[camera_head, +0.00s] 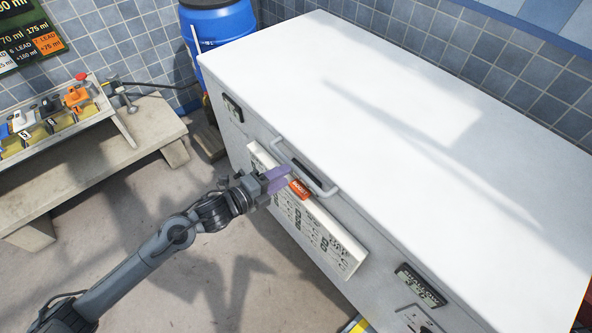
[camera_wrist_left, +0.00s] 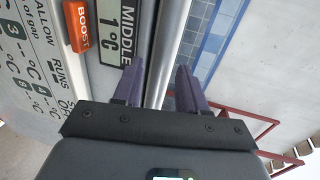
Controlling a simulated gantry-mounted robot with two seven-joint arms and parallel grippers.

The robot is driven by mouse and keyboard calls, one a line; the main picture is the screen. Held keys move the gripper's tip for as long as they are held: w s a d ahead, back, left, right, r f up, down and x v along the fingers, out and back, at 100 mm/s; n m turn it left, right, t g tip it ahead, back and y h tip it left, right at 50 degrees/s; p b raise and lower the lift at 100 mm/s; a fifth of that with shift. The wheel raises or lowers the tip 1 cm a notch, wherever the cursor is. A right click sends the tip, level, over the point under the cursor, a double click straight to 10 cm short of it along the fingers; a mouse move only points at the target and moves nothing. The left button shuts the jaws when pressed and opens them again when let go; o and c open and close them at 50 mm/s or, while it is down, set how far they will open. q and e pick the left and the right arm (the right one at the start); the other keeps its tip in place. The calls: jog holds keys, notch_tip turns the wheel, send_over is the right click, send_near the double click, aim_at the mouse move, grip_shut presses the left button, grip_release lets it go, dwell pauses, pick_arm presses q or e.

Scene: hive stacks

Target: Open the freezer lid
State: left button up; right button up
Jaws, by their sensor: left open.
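The freezer is a large white chest with a flat, closed lid (camera_head: 380,110) in the head view. A pale bar handle (camera_head: 309,168) projects from the lid's front edge. My left gripper (camera_head: 283,178) is open at the front of the freezer, close to the left part of the handle. Its purple fingers show in the left wrist view (camera_wrist_left: 155,78), with a pale vertical bar (camera_wrist_left: 170,38) passing between them in the picture. I cannot tell whether the fingers touch it. My right gripper is not in view.
A white printed panel (camera_head: 310,218) with an orange BOOST tag (camera_head: 299,188) is on the freezer front below the handle. A small display (camera_head: 420,284) is further right. A bench (camera_head: 90,160) with a rack stands left, and a blue barrel (camera_head: 222,25) behind. Floor between is clear.

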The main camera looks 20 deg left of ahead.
aim_at(296, 167)
pick_arm(q)
jog(key=shift+b+x, duration=0.55)
jog(key=shift+x, duration=2.45)
jog(key=shift+s, duration=0.1)
grip_shut()
